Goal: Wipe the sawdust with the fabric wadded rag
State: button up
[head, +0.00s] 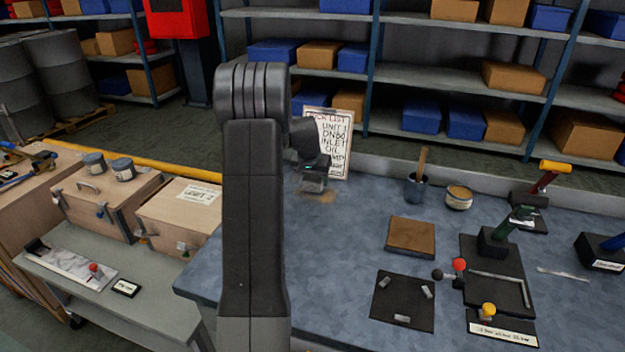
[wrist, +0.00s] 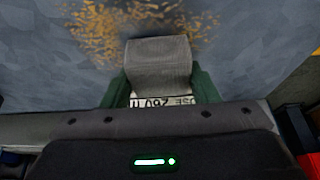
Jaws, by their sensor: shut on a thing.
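The sawdust (wrist: 98,38) is a scatter of tan flecks on the blue-grey bench top in the wrist view. In the head view it shows as a faint tan patch (head: 318,198) below my gripper (head: 314,178). The fabric wadded rag (wrist: 160,62) is a grey woven wad between the green fingers of my gripper (wrist: 160,85) in the wrist view. My gripper is shut on it. The rag's front end overlaps the near edge of the sawdust in that view. I cannot tell whether the rag touches the bench. Flecks behind the rag are hidden.
A pick list board (head: 335,140) stands just behind my gripper. To the right on the bench (head: 340,260) are a brown pad (head: 411,237), a dark cup with a handle (head: 417,188), a round tin (head: 459,197) and lever fixtures (head: 495,240). Bare bench lies between.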

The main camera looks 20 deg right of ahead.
aim_at(301, 199)
jog(key=shift+w+d+p, duration=0.5)
jog(key=shift+w+d, duration=0.35)
jog(key=shift+w, duration=0.3)
jog(key=shift+w+a+f, duration=0.1)
jog(key=shift+w+a, duration=0.45)
jog(key=shift+a, duration=0.35)
jog(key=shift+s+a+f+b, duration=0.1)
jog(key=shift+s+a+b, duration=0.25)
jog(key=shift+b, duration=0.2)
jog(key=shift+s+a+r+b, duration=0.2)
jog(key=shift+s+a+b, duration=0.45)
jog(key=shift+s, duration=0.4)
jog(key=shift+s+a+f+b, duration=0.15)
jog(key=shift+s+a+b, duration=0.2)
jog(key=shift+s, duration=0.05)
jog(key=shift+s+a+f+b, duration=0.1)
jog(key=shift+s+a+b, duration=0.6)
jog(key=shift+s, duration=0.25)
jog(key=shift+s+a+b, duration=0.55)
jog(key=shift+s+a, duration=0.2)
jog(key=shift+s, duration=0.2)
jog(key=shift+s+a, duration=0.4)
jog(key=shift+s, duration=0.2)
jog(key=shift+r, duration=0.2)
